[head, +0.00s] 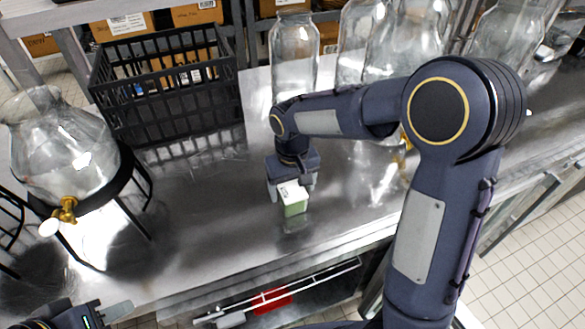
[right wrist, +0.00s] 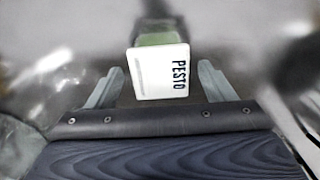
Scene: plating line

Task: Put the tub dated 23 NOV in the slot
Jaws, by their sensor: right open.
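A small green tub with a white lid (head: 294,208) stands on the steel counter (head: 215,225). My right gripper (head: 290,187) is over it, with its fingers apart near the lid. In the right wrist view the tub's lid (right wrist: 160,72) reads PESTO and lies ahead of and between the open fingers (right wrist: 159,86), with gaps on both sides. No date is readable on the tub. My left gripper (head: 100,312) is at the bottom left, partly cut off, away from the tub. I cannot make out a slot.
A black mesh crate (head: 172,132) with items inside stands at the back left. A glass dispenser with a brass tap (head: 60,150) is on a stand at the left. Large glass jars (head: 294,60) line the back. The counter left of the tub is clear.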

